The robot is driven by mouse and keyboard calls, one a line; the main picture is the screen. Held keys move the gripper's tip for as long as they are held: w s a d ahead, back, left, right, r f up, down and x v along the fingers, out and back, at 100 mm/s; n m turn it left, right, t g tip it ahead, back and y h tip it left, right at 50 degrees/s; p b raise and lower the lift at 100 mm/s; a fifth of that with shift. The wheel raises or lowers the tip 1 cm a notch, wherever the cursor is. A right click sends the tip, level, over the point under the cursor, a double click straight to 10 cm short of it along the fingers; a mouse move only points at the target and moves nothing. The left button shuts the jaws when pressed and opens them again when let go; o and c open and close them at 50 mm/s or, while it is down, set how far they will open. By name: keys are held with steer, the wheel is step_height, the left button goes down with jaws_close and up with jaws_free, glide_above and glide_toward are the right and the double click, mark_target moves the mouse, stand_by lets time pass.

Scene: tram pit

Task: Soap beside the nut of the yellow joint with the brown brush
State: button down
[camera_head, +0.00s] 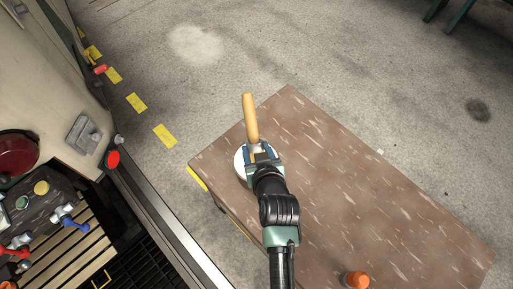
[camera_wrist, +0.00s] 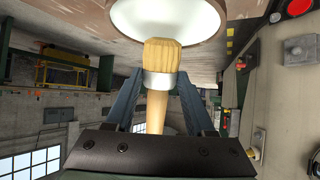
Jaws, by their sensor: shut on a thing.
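My gripper (camera_head: 262,155) is shut on a brush with a light brown wooden handle (camera_head: 250,117). In the wrist view the brush's metal collar and tan head (camera_wrist: 161,55) lie between my gripper's blue-grey fingers (camera_wrist: 160,82). The head points at a round white dish (camera_head: 240,166), which also shows in the wrist view (camera_wrist: 165,18); whether they touch I cannot tell. A yellow round part (camera_head: 41,188), perhaps the yellow joint, sits on a dark unit at the left. Its nut is too small to make out.
The dish stands on a brown worktop (camera_head: 400,225) with an orange object (camera_head: 356,279) at its front edge. Blue-handled (camera_head: 75,221) and red-handled (camera_head: 14,252) parts and a green one (camera_head: 22,202) are around the yellow part.

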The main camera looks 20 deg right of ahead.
mark_target(253, 131)
steer(key=shift+f, duration=0.5)
stand_by(1.0)
steer(key=shift+r, duration=0.1)
step_height(253, 131, up, 7)
steer(key=p, duration=0.6)
stand_by(0.5)
